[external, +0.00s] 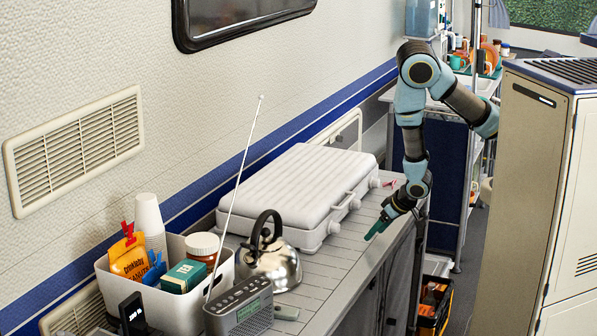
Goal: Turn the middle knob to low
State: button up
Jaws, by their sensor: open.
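The gap between the fingers is hard to see from here.
A steel kettle (270,262), a grey radio (240,310) with a tall antenna, and a white bin (172,302) of groceries stand at the near left. A beige cabinet (530,180) stands at right. A small red item (389,183) lies by the arm.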

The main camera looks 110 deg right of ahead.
jog(key=a, duration=0.2)
jog(key=w+a+n+y+b, duration=0.1)
jog(key=a, duration=0.1)
jog(key=w+a+r+n+y+b, duration=0.1)
jog(key=a, duration=0.1)
jog(key=shift+w, duration=0.25)
jog(key=a+r+n+y+b, duration=0.2)
jog(key=a+r+n, duration=0.1)
jog(key=a, duration=0.3)
jog(key=shift+w+a, duration=0.2)
jog(key=shift+a, duration=0.05)
jog(key=shift+d+f, duration=0.1)
